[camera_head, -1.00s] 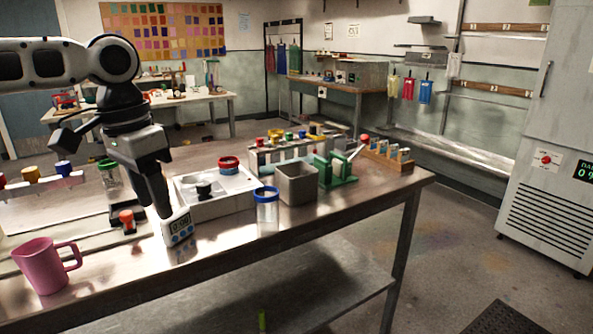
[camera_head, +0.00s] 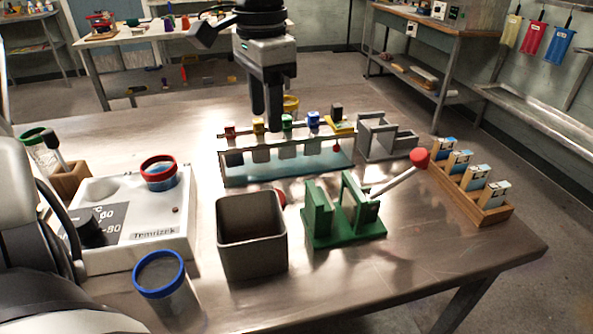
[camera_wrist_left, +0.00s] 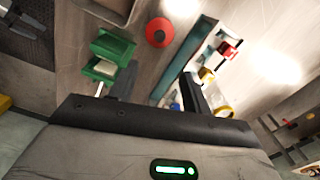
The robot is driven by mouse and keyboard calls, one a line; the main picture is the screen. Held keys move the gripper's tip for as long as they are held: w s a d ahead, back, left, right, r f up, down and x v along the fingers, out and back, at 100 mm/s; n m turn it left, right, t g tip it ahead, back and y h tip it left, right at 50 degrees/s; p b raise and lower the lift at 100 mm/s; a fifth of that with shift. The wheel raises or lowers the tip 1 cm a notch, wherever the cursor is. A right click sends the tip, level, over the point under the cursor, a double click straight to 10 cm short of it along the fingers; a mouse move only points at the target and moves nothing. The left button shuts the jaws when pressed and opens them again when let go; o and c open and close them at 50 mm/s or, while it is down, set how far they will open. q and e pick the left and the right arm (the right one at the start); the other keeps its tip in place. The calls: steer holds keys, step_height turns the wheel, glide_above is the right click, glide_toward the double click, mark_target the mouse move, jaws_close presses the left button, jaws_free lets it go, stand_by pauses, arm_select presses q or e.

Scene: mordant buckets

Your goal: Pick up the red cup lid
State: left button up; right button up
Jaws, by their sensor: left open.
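The red cup lid (camera_head: 281,197) lies on the metal table behind the grey square bin (camera_head: 252,230), which hides part of it. In the left wrist view it is a round red disc (camera_wrist_left: 158,32) with a small raised middle, beyond the fingertips. My left gripper (camera_head: 265,120) points down above the back of the test rack (camera_head: 290,160), behind the lid. My right gripper is not in view.
A green stand (camera_head: 342,212) with a red-ended lever stands right of the lid. A white device (camera_head: 135,235) carries a red-rimmed cup (camera_head: 158,172). A blue-rimmed cup (camera_head: 160,277) stands in front. A wooden holder (camera_head: 470,185) is at right. The table's right front is clear.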

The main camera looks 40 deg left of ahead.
arm_select(q)
steer(key=b, duration=0.1)
glide_above(267, 187)
step_height(267, 187, down, 10)
steer(key=shift+r, duration=0.2)
steer(key=shift+f, duration=2.8)
jaws_close()
